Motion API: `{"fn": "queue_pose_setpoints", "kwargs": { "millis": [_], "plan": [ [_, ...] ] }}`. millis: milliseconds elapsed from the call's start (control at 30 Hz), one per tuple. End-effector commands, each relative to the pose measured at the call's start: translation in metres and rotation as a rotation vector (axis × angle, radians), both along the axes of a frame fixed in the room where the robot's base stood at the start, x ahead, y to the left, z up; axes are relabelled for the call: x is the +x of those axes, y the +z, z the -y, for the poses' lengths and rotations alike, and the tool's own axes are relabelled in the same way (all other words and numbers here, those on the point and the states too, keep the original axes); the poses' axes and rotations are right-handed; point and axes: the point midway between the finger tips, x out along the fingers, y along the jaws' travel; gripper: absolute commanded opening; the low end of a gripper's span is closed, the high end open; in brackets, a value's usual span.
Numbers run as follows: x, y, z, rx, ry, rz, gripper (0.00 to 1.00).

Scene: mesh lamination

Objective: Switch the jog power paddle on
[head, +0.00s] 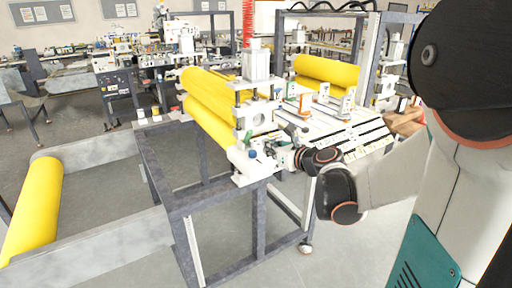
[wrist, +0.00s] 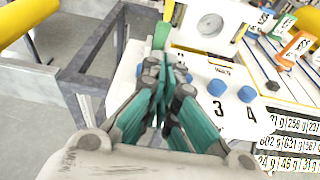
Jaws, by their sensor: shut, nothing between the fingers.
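A white control panel (wrist: 205,110) with blue knobs (wrist: 246,93) and printed numbers 3 and 4 lies under and to the right of my gripper (wrist: 171,68) in the wrist view. My gripper is shut and empty, its teal fingers together over the panel's left part, hiding some of it. A green upright piece (wrist: 161,35) stands just beyond the fingertips; it also shows in the head view (head: 248,137). I cannot tell whether it is the jog power paddle; no label for it is readable. Whether the fingertips touch anything is unclear.
The laminating machine carries yellow rollers (head: 211,108) on a grey frame (head: 181,200). Orange and green tagged parts (wrist: 297,46) and a bed with number labels lie right of the panel. A lower yellow roll (head: 34,208) is at the left. Floor is open in front.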

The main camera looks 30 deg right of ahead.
Motion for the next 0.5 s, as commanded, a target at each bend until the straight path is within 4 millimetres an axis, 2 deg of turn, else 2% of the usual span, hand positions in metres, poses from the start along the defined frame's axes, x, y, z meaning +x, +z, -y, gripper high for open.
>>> {"fn": "queue_pose_setpoints", "kwargs": {
  "millis": [100,300,500],
  "plan": [
    [0.022,-0.009,-0.002,-0.002,0.004,0.0,0.0],
    [0.054,-0.017,-0.003,-0.002,0.003,-0.001,0.0],
    [0.072,-0.02,-0.003,-0.001,0.001,0.0,0.0]
  ]
}}
